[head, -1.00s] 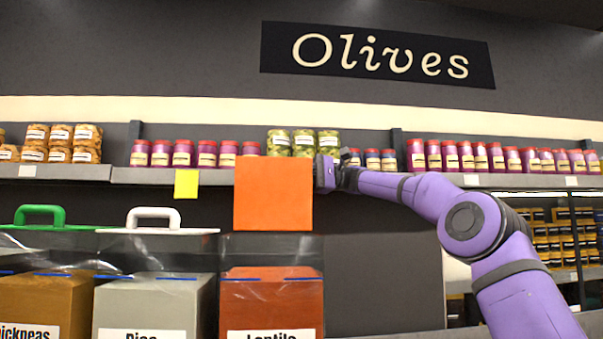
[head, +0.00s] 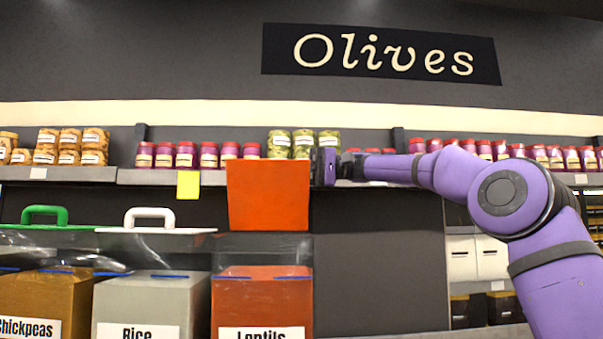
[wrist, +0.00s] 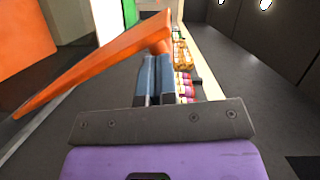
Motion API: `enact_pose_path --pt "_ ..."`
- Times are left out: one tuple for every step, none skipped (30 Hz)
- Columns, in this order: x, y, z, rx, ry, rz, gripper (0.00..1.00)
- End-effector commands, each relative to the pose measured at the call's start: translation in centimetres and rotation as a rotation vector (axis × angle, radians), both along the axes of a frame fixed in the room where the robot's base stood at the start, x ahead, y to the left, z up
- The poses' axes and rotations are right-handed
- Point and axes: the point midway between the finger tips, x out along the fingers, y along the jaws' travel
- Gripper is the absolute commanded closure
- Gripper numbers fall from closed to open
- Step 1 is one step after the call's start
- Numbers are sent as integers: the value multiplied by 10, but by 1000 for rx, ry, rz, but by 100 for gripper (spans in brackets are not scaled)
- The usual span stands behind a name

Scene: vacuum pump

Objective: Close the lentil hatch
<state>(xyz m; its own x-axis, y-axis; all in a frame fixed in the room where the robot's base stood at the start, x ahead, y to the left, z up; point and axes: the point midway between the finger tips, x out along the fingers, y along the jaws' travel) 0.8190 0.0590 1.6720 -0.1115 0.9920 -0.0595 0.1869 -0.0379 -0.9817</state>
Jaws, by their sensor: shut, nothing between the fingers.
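The orange lentil hatch (head: 268,195) stands raised above the open top of the lentil bin (head: 262,302), tilted a little. In the wrist view the orange hatch (wrist: 110,62) shows nearly edge-on, with its end at the fingertips. My gripper (head: 322,166) is at the right edge of the hatch, near its top, in the head view. In the wrist view my gripper (wrist: 153,66) has its two blue-grey fingers shut together with nothing between them, touching or very close to the hatch's orange end.
The rice bin (head: 150,305) with its white-handled lid (head: 150,224) and the chickpea bin (head: 42,300) with its green-handled lid (head: 45,220) stand to the left. A shelf (head: 215,178) with jars runs behind. The space right of the lentil bin is clear.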

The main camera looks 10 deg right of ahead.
Motion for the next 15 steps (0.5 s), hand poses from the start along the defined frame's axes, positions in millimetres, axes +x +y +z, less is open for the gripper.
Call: enact_pose_path --pt "-9 3 -1 -12 -43 0 100" --pt "-13 4 -3 -18 -72 0 100" --pt "-18 4 -5 -25 -108 -1 100" --pt "-23 5 -6 -31 -136 -1 100" --pt "-27 6 -8 -36 -163 0 100" --pt "-32 7 -10 -44 -202 -1 100" --pt "-36 8 -13 -49 -228 0 100" --pt "-40 9 -15 -55 -256 1 100" --pt "-45 10 -18 -62 -293 0 100" --pt "-49 11 -20 -68 -321 0 100" --pt "-53 12 -23 -74 -350 1 100" --pt "-58 13 -26 -81 -386 0 100" --pt "-61 13 -29 -86 -414 1 100" --pt "-64 14 -32 -93 -443 0 100" --pt "-69 15 -36 -100 -479 1 100"
